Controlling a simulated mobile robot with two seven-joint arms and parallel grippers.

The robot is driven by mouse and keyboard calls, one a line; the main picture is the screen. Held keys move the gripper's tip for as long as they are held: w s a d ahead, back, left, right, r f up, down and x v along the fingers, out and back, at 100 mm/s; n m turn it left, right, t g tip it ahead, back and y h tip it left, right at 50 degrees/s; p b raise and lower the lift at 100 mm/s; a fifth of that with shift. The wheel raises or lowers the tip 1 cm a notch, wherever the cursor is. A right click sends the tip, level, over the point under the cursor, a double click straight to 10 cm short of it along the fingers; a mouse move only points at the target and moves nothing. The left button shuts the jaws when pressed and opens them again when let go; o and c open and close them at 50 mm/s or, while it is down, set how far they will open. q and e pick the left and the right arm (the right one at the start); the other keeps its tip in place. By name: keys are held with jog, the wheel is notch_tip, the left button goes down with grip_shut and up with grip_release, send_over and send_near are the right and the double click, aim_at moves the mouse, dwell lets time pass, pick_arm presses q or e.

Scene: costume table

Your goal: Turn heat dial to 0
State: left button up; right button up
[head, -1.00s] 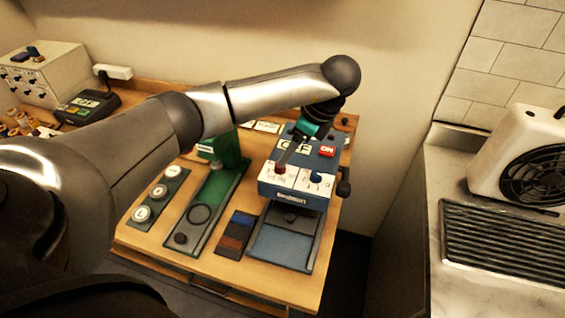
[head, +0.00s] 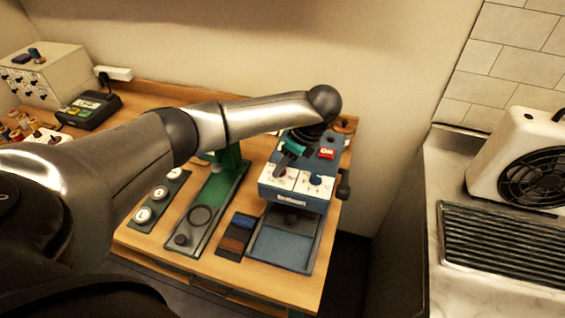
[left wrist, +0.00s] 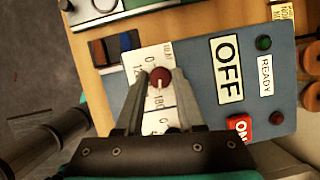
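The blue press machine (head: 268,190) stands on the wooden table, with a white dial panel on its front top. The heat dial is a dark red knob (left wrist: 160,76) on a white plate with printed numbers, "0", "120" and "180" among them. A short pale mark on the knob points towards the "180" side in the left wrist view. My left gripper (left wrist: 157,80) is open over the panel, one finger on each side of the red knob. I cannot tell whether the fingers touch it. In the head view, my left gripper (head: 284,165) partly covers the knob. My right gripper is out of view.
A blue knob (head: 316,180) sits right of the red one. The OFF plate (left wrist: 229,68), red ON button (left wrist: 240,126) and READY light (left wrist: 264,43) are beside the fingers. A green press (head: 215,195) stands left. A fan heater (head: 520,160) is far right.

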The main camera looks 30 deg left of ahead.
pick_arm(q)
grip_shut()
